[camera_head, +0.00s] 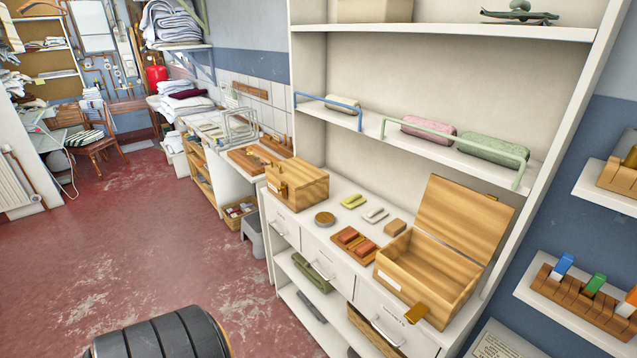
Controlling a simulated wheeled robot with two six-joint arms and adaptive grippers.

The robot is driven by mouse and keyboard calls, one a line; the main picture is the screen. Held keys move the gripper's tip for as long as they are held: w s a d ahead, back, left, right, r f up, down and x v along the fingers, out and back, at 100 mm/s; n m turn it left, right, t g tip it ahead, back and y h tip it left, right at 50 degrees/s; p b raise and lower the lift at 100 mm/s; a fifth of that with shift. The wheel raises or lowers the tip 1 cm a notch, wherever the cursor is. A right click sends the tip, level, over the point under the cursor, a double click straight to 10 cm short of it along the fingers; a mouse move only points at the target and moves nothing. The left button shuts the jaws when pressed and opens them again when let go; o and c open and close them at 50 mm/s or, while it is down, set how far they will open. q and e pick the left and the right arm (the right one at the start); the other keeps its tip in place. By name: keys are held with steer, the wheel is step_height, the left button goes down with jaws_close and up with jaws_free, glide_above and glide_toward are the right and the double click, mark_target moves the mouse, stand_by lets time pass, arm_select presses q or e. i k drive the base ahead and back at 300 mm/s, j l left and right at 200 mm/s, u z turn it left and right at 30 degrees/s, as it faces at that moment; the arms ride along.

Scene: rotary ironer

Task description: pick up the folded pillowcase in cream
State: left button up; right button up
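A pink folded cloth (428,130) and a green folded cloth (492,149) lie farther right on the same shelf. Neither of my grippers is in view.
A green rail (455,143) runs before the pink and green cloths. On the counter below stand a closed wooden box (297,185) and an open-lidded wooden box (425,277), with small items between. The red floor (130,250) at left is largely clear.

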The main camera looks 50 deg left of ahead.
mark_target(208, 126)
steer(key=u, duration=2.3)
